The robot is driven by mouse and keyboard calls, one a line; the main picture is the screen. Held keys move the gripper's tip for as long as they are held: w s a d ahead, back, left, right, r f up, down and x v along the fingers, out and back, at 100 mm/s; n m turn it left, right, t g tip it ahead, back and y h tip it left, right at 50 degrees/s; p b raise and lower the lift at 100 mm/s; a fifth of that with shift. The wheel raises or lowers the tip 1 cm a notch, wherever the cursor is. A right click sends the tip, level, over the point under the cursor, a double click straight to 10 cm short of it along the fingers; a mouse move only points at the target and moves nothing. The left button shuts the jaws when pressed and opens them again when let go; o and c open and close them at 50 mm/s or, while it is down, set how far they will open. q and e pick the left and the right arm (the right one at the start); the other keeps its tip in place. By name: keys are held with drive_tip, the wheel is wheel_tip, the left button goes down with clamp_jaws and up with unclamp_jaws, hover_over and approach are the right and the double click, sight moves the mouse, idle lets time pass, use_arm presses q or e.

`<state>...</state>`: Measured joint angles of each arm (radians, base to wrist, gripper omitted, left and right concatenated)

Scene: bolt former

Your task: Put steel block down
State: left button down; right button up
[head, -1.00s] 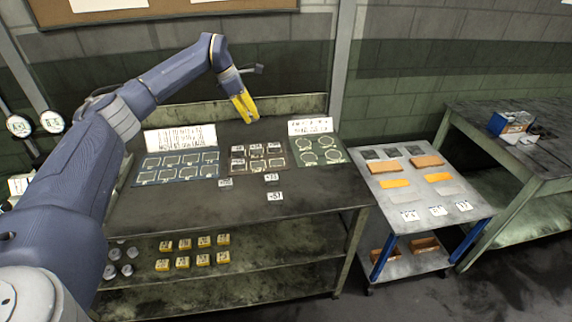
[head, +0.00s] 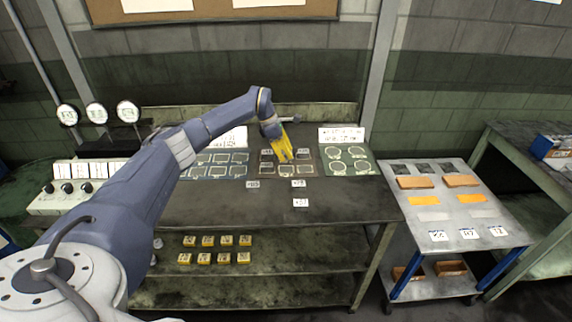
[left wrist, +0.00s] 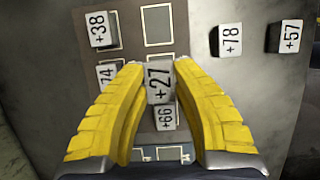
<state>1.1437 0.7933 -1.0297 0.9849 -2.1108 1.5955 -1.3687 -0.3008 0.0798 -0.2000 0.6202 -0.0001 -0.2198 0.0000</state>
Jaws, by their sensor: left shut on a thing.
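My left gripper (head: 284,156) has yellow fingers and hangs low over the middle brown board (head: 264,171), which carries pale square outlines. In the left wrist view the gripper (left wrist: 160,95) is shut on a steel block marked +27 (left wrist: 159,80). Steel blocks marked +38 (left wrist: 99,29) and 74 (left wrist: 107,74) sit on the board to the left. A block marked +66 (left wrist: 166,117) lies just below the held one, partly between the fingers. Two square outlines (left wrist: 157,25) above the held block look empty, the nearer one partly covered. I cannot tell whether the held block touches the board.
Blocks marked +78 (left wrist: 229,40) and +57 (left wrist: 290,36) stand on the bare bench. A green board (head: 349,173) with round outlines lies to the right, and a blue-grey board (head: 220,173) to the left. A cart (head: 460,225) with orange and grey pieces stands right.

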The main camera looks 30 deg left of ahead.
sight(286, 169)
use_arm(q)
drive_tip(key=shift+f, duration=2.65)
drive_tip(key=shift+f, duration=0.15)
drive_tip(key=c, duration=1.2)
unclamp_jaws()
drive_tip(key=v, duration=1.2)
